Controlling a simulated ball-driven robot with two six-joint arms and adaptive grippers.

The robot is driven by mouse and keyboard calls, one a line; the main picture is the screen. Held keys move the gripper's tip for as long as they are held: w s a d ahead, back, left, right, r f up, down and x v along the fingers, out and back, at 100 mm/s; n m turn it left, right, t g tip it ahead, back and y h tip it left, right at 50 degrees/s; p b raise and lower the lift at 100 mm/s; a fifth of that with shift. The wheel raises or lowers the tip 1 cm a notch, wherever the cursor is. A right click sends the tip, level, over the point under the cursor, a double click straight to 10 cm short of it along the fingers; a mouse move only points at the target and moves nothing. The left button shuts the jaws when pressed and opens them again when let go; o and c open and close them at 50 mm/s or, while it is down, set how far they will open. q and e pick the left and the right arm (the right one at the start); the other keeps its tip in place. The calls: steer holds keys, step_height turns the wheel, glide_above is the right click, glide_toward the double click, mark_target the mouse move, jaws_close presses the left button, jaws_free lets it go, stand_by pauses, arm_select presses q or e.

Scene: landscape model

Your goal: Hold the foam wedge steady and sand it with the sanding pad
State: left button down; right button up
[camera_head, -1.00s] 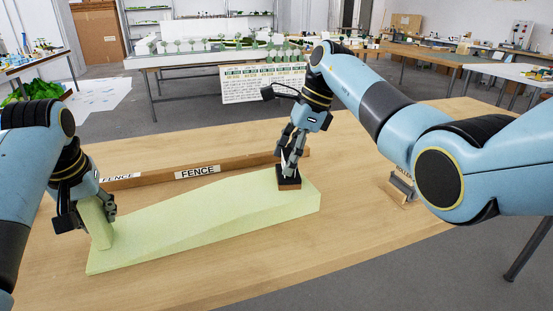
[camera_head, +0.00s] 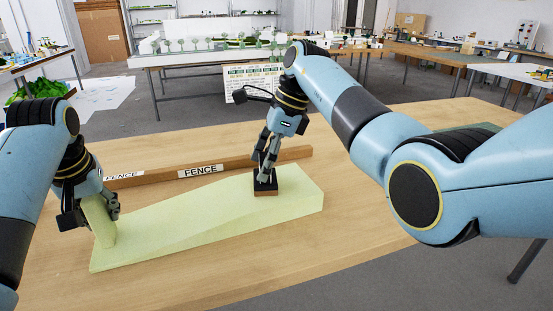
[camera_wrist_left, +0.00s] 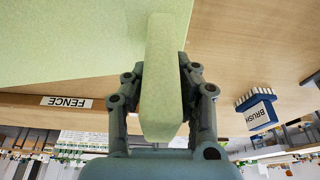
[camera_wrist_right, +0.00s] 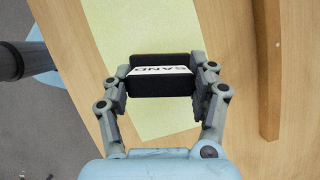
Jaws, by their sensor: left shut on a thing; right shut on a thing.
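The pale green foam wedge (camera_head: 180,220) lies on the wooden table along the fence, with an upright post at its left end. My left gripper (camera_head: 95,208) is shut on that post, which shows between its fingers in the left wrist view (camera_wrist_left: 160,85). My right gripper (camera_head: 264,172) is shut on the dark sanding pad (camera_head: 265,186), marked SAND in the right wrist view (camera_wrist_right: 162,82). The pad rests on top of the wedge, right of its middle. My right fingers hide part of the pad.
A wooden fence (camera_head: 225,168) labelled FENCE runs behind the wedge. The table (camera_head: 365,240) is clear in front and to the right of the wedge. Other tables with models stand behind.

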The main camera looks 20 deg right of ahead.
arm_select(q)
steer(key=shift+f, duration=0.1)
arm_select(e)
steer(key=a, duration=0.3)
steer(key=shift+s+a+f, duration=0.15)
steer(key=shift+a, duration=0.05)
step_height(320, 180, up, 8)
steer(key=shift+d, duration=0.15)
stand_by(0.5)
arm_select(q)
steer(key=c, duration=1)
jaws_free()
steer(key=shift+w, duration=0.1)
